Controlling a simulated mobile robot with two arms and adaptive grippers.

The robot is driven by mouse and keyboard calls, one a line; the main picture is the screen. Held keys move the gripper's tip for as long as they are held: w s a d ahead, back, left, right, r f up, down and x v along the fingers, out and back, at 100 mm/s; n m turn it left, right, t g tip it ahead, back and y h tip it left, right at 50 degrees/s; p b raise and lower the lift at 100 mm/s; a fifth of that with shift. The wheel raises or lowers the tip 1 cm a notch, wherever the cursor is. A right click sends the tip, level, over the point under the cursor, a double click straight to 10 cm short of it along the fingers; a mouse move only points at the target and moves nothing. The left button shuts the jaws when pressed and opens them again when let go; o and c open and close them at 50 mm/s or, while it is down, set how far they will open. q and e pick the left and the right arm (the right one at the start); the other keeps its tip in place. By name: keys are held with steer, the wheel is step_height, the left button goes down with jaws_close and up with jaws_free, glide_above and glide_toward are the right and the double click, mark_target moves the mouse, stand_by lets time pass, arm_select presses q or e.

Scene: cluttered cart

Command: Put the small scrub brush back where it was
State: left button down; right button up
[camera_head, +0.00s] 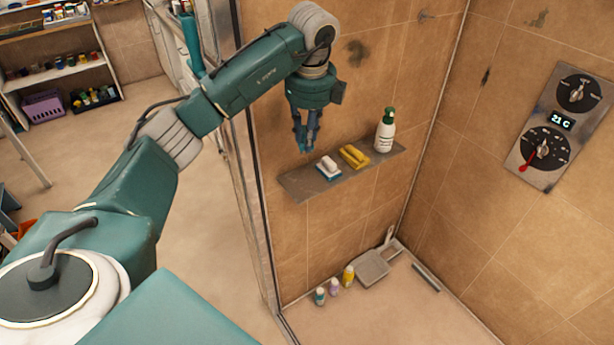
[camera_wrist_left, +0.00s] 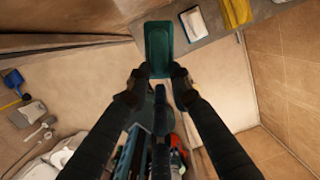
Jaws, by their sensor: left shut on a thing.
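My left gripper (camera_head: 306,146) points down above the left end of the shelf (camera_head: 300,187) on the shower wall. In the left wrist view its fingertips (camera_wrist_left: 152,88) are shut on a teal rectangular thing, which looks like the small scrub brush (camera_wrist_left: 158,42). The brush partly overlaps the shelf (camera_wrist_left: 213,45) in that view; I cannot tell whether it touches it. In the head view the brush is small and mostly lost among the fingers. My right gripper is not in view.
A white-and-blue brush (camera_head: 328,168), a yellow brush (camera_head: 354,156) and a white pump bottle with a green top (camera_head: 386,134) stand on the shelf. The shelf's left end looks bare. A glass panel edge (camera_head: 262,200) is left of it. Small bottles (camera_head: 348,276) and a dustpan (camera_head: 371,269) are below.

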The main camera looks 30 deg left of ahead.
arm_select(q)
step_height(320, 180, down, 13)
steer(key=p, duration=0.3)
steer(key=shift+p, duration=0.4)
steer(key=shift+f, duration=0.4)
steer(key=shift+f, duration=0.15)
steer(key=c, duration=1.6)
jaws_free()
steer(key=shift+o, duration=0.2)
